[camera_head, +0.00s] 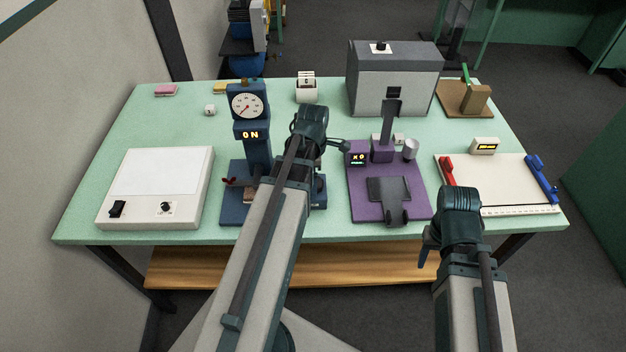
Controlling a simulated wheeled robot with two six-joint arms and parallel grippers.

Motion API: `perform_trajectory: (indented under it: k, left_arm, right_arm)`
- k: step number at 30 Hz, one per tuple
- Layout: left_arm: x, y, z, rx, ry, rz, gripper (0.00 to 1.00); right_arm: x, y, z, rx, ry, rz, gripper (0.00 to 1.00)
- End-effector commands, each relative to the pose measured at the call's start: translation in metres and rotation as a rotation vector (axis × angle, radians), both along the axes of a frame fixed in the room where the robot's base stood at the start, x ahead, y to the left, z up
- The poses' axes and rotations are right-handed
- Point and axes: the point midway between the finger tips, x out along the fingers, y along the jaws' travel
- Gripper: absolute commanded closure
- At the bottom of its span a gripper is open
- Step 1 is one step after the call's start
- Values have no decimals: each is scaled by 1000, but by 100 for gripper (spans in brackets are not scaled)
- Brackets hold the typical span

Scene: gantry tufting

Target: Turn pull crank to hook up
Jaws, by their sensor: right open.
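No part is plainly a pull crank or hook at this size. A purple device (361,208) stands mid-right on the table, with an "X0" display, a dark upright arm (391,118) and a dark plate (388,188) at its front. A dark blue stand (257,158) left of it carries a dial and an "ON" display. My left gripper (340,146) is between them, near the purple device's display; its jaw gap is unclear. My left arm hides part of the blue stand. My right gripper (428,246) is open and empty at the table's front edge, right of the purple device.
A white panel box (165,184) is at left. A grey box (394,73) stands behind the purple device, a brown block (474,99) at back right. A pale board (495,185) with red and blue clamps is at right.

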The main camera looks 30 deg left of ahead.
Motion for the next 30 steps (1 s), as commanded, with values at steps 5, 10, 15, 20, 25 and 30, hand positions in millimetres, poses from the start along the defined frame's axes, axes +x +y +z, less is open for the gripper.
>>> perform_trajectory:
  k: [5,10,15,20,25,30]
  left_arm:
    - [0,0,0,0,0,0,36]
    - [0,0,0,0,0,0,67]
    - [0,0,0,0,0,-1,83]
    - [0,0,0,0,0,-26,83]
    - [0,0,0,0,0,-110,83]
    - [0,0,0,0,0,-248,83]
  right_arm:
    - [0,0,0,0,0,0,50]
    - [0,0,0,0,0,0,50]
    - [0,0,0,0,0,0,50]
    - [0,0,0,0,0,0,50]
    - [0,0,0,0,0,0,50]
    - [0,0,0,0,0,0,50]
